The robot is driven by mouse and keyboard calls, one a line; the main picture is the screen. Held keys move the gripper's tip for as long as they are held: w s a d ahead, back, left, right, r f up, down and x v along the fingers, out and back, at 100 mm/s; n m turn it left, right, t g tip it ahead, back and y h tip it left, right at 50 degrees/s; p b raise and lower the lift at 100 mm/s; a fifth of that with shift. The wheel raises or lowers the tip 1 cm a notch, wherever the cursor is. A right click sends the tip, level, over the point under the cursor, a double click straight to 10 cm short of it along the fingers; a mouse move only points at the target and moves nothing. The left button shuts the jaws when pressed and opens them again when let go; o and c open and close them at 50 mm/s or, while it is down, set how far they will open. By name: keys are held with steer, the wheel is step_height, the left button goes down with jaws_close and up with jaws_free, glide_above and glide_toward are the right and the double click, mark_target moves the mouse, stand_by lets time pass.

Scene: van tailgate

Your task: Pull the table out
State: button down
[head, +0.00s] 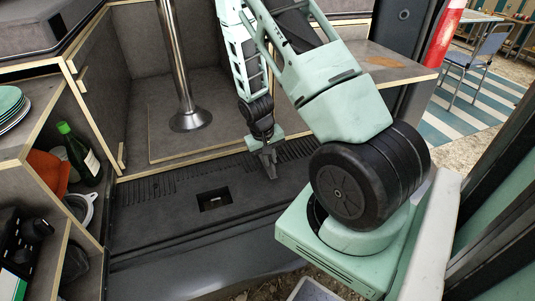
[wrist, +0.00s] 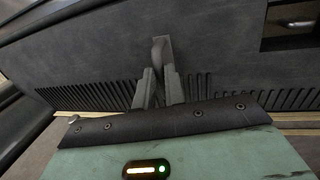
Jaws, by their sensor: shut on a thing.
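My gripper (head: 268,163) is low over the ribbed dark sill at the van's open rear, pointing down. In the wrist view its two fingers (wrist: 158,88) are shut on a small grey handle (wrist: 161,48) beside the ribbed strip. The fingers and my forearm hide part of the handle. A grey wood-edged panel (head: 155,146) lies just behind the sill, with a steel post (head: 178,60) standing on it. Another wood-edged top (head: 390,68) is at the right, partly behind my arm. I cannot tell which surface the handle belongs to.
The sill has a square recess (head: 215,199) left of my gripper. A cabinet at the left holds plates (head: 12,108), a green bottle (head: 78,152) and an orange thing (head: 48,170). A blue chair (head: 480,58) stands outside on a striped rug (head: 455,105).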

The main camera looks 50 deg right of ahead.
steer(key=shift+s+a, duration=0.2)
steer(key=shift+s, duration=0.15)
steer(key=c, duration=1.5)
jaws_free()
steer(key=shift+w, duration=0.1)
steer(key=shift+w+r, duration=0.1)
steer(key=shift+r, duration=0.15)
steer(key=a+r, duration=0.1)
steer(key=r, duration=0.4)
steer(key=w+a+r+p, duration=0.1)
steer(key=r, duration=0.5)
steer(key=r+p, duration=0.1)
steer(key=r, duration=0.4)
steer(key=shift+w+a+r, duration=0.25)
steer(key=shift+w+a, duration=0.05)
steer(key=shift+a, duration=0.1)
